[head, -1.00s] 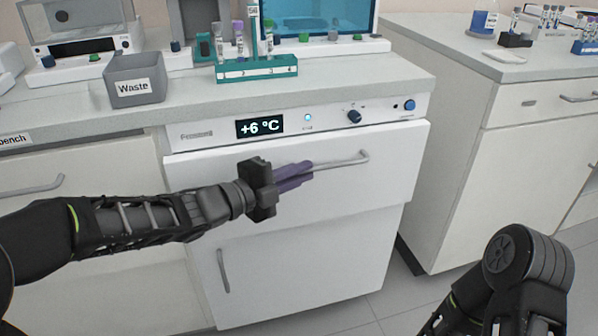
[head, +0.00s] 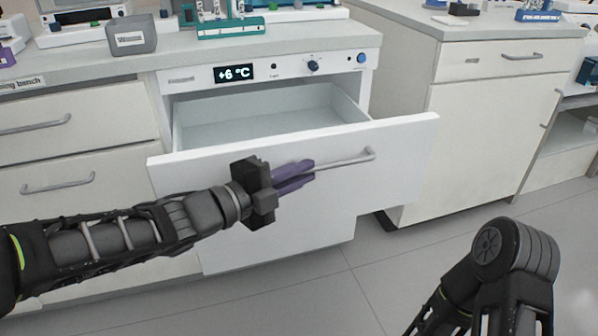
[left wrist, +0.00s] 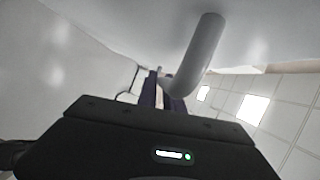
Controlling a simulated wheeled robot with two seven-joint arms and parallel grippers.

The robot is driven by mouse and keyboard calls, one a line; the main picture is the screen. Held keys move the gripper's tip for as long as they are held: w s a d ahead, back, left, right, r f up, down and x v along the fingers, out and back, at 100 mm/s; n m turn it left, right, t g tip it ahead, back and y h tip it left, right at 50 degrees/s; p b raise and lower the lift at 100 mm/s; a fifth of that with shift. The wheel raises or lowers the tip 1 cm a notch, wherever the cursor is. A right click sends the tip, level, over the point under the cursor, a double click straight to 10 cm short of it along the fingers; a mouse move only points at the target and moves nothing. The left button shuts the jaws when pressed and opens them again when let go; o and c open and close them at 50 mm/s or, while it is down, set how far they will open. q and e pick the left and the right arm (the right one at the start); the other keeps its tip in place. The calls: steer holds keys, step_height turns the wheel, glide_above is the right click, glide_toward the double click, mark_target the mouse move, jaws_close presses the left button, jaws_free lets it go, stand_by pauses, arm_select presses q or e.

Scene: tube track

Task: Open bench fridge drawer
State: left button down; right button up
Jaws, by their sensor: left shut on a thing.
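The white fridge drawer (head: 390,170) under the bench stands pulled well out, and its pale empty-looking inside (head: 265,115) shows from above. Its grey bar handle (head: 345,162) runs across the front. My left gripper (head: 305,173), with purple fingers, is shut on the handle's left part. In the left wrist view the handle (left wrist: 200,55) comes down between the purple fingers (left wrist: 160,92). The fridge panel (head: 290,68) above reads +6 °C. My right arm shows at the lower right, but its gripper is out of view.
A grey waste bin (head: 131,36) and a teal tube rack (head: 230,28) stand on the bench top above. A white cabinet (head: 490,130) is to the right across a gap. The floor (head: 370,270) in front is clear.

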arm_select(q)
steer(key=shift+s, duration=0.35)
steer(key=c, duration=1.5)
jaws_free()
steer(key=p+v, duration=0.2)
steer(key=v, duration=0.5)
steer(key=shift+s+a+p, duration=0.2)
steer(key=shift+p, duration=0.1)
